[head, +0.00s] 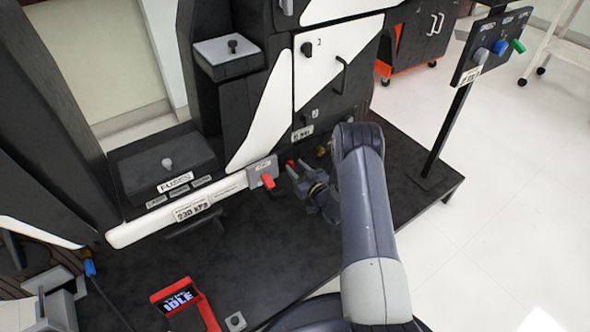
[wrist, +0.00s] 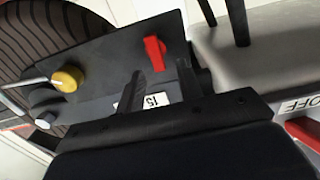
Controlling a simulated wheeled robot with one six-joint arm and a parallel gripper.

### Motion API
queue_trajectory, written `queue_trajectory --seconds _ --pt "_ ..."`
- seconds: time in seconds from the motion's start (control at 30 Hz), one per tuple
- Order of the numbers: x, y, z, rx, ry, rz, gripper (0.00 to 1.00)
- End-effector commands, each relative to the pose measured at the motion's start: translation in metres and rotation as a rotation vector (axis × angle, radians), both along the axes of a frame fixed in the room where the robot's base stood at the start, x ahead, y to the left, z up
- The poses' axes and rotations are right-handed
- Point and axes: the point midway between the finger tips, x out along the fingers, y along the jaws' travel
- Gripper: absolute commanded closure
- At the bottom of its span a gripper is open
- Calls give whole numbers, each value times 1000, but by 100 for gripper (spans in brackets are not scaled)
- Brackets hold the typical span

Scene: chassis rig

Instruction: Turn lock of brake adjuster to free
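The brake adjuster's dark plate (wrist: 105,60) fills the upper left of the wrist view, beside a black tyre. It carries a red lever (wrist: 153,50), a yellow knob (wrist: 67,79) and a white label reading 15 (wrist: 156,100). The red lever also shows in the head view (head: 290,163), just beyond my gripper (head: 295,178). In the wrist view, my gripper (wrist: 149,72) has its fingers apart, with the label visible between them. The red lever stands at the fingertips, nearest the right finger. I cannot tell whether they touch.
A separate red handle (head: 267,181) sits on the white rail left of my gripper; OFF is lettered near it in the wrist view. A tyre gauge display (head: 178,297) reads IDLE at the front. A post-mounted switch panel (head: 490,45) stands right.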

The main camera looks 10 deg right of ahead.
Motion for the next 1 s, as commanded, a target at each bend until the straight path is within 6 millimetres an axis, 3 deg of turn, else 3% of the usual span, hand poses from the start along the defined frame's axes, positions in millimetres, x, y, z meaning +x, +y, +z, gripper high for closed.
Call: queue_trajectory --seconds 0.17,0.43,0.83,1.0 --pt "11 5 0 1 0 1 65" --pt "11 5 1 1 0 0 65" --pt "11 5 0 1 0 0 98" --pt "11 5 0 1 1 0 100"
